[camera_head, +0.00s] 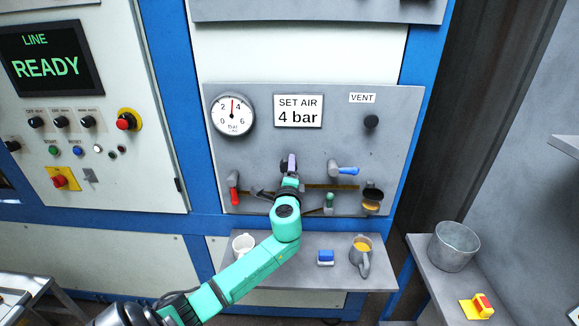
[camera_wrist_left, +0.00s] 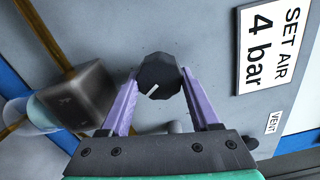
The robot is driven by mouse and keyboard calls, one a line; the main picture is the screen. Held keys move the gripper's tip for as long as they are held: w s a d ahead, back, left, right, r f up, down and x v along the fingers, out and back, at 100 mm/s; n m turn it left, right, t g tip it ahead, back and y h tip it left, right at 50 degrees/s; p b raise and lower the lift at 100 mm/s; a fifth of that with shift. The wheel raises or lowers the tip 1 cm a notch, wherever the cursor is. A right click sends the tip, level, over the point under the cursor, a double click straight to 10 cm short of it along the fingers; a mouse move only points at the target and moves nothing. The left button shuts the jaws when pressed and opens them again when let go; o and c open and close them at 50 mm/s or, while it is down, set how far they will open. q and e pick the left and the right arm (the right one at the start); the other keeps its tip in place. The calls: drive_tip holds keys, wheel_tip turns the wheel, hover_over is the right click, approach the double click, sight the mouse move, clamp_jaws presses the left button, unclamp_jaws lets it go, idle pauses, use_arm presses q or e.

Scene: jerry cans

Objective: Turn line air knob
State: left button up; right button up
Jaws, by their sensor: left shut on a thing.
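The line air knob (camera_wrist_left: 157,70) is a dark, many-sided knob with a white pointer line, seen in the wrist view. My left gripper (camera_head: 290,165) is shut on it, with one purple finger on each side. In the head view the gripper hides the knob on the grey panel. The pressure gauge (camera_head: 233,114) at the panel's upper left has its red needle near straight up, between 2 and 4. A sign (camera_head: 298,111) reads SET AIR 4 bar. My right gripper is in neither view.
A red-handled valve (camera_head: 234,190), a blue-handled valve (camera_head: 345,170) and a black VENT knob (camera_head: 371,122) surround my gripper. A metal bucket (camera_head: 453,246) stands right.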

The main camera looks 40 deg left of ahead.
use_arm(q)
drive_tip(key=m+p, duration=0.2)
drive_tip(key=m, duration=0.3)
drive_tip(key=shift+f, duration=0.15)
drive_tip(key=shift+m, duration=0.3)
drive_tip(key=o, duration=1.4)
drive_tip(key=shift+c, duration=0.2)
drive_tip(key=shift+s, duration=0.1)
drive_tip(key=b+v, duration=0.3)
drive_tip(key=v, duration=1.1)
drive_tip(key=shift+d, duration=0.2)
drive_tip(key=shift+s, duration=0.15)
